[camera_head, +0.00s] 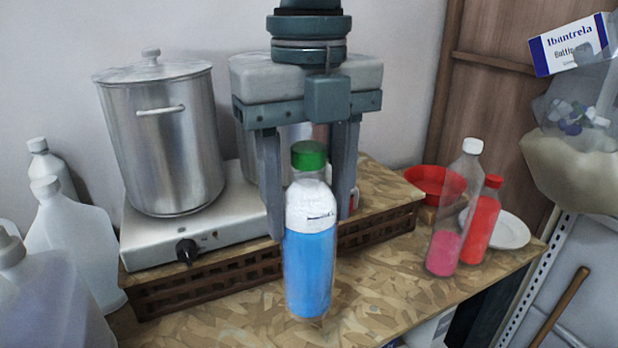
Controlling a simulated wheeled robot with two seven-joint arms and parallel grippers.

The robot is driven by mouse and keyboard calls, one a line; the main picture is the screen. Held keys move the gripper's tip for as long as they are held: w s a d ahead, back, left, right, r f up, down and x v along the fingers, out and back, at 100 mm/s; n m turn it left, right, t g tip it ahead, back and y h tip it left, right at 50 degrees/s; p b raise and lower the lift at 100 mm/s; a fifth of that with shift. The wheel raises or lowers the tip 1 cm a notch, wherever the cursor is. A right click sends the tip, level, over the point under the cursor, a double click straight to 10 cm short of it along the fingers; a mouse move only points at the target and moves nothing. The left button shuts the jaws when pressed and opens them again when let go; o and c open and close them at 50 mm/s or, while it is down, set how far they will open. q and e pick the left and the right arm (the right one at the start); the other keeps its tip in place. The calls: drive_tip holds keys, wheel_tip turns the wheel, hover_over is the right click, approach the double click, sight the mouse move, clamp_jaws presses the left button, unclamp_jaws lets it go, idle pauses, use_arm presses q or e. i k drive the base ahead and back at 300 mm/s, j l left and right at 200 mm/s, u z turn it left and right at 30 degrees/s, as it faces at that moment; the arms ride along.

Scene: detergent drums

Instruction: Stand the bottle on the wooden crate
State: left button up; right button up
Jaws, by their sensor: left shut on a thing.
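A bottle (310,245) with blue liquid, a white upper part and a green cap is upright in front of the wooden crate. My left gripper (310,225) comes down from above, with one finger on each side of the bottle, and is shut on it. I cannot tell whether the bottle's base touches the table. The wooden crate (385,222) has dark slatted sides and a chipboard top; the bottle and fingers hide part of its front. My right gripper is not in view.
A hot plate (150,242) with a large steel pot (165,140) fills the crate's left side. Bare crate top shows at the right. A red bowl (437,182), a pink-filled bottle (452,215) and a red bottle (482,220) stand farther right. White jugs (75,240) crowd the left.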

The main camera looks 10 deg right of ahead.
sight(375, 185)
drive_tip(key=i+l+z, duration=0.15)
drive_tip(key=z, duration=0.3)
drive_tip(key=i+l+z, duration=0.1)
drive_tip(key=i+z, duration=0.2)
drive_tip(key=z, duration=0.15)
